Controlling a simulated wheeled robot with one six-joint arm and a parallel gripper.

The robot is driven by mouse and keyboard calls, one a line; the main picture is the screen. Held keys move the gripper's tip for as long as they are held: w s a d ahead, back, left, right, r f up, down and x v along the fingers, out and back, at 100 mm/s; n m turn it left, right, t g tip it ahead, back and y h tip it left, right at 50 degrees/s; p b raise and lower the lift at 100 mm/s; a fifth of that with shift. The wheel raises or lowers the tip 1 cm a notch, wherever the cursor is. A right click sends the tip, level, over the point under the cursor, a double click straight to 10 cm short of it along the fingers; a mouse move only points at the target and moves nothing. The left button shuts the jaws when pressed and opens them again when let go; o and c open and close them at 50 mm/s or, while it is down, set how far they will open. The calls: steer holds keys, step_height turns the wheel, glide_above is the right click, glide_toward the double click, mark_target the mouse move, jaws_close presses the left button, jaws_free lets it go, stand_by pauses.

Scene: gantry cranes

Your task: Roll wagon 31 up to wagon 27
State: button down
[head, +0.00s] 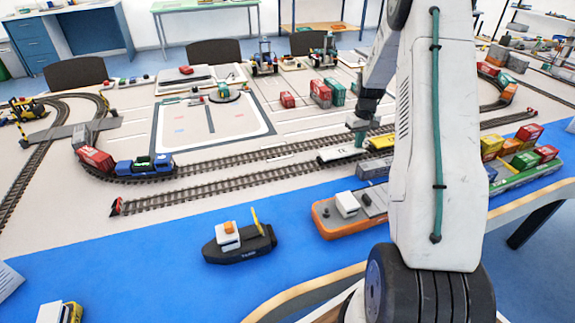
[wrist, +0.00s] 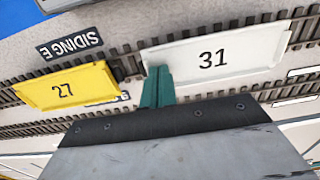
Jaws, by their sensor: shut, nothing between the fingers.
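Wagon 31 (wrist: 237,51) is a white flat wagon on the track, on the right in the wrist view. Wagon 27 (wrist: 84,82) is yellow and stands to the left on what looks like the same track, with a short gap between them. In the head view, white wagon 31 (head: 338,154) is left of yellow wagon 27 (head: 381,142). My gripper (wrist: 157,75) is shut and empty, its teal fingers at the end of wagon 31 that faces wagon 27. I cannot tell whether they touch it. In the head view my gripper (head: 359,138) is above the gap.
A blue locomotive (head: 146,165) and red wagon (head: 95,158) stand far left. An orange ship (head: 345,215) and black tug (head: 240,243) sit on the blue area in front.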

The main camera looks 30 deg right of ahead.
steer(key=shift+s+d, duration=0.25)
steer(key=shift+d, duration=0.9)
step_height(320, 180, up, 7)
stand_by(0.8)
stand_by(1.0)
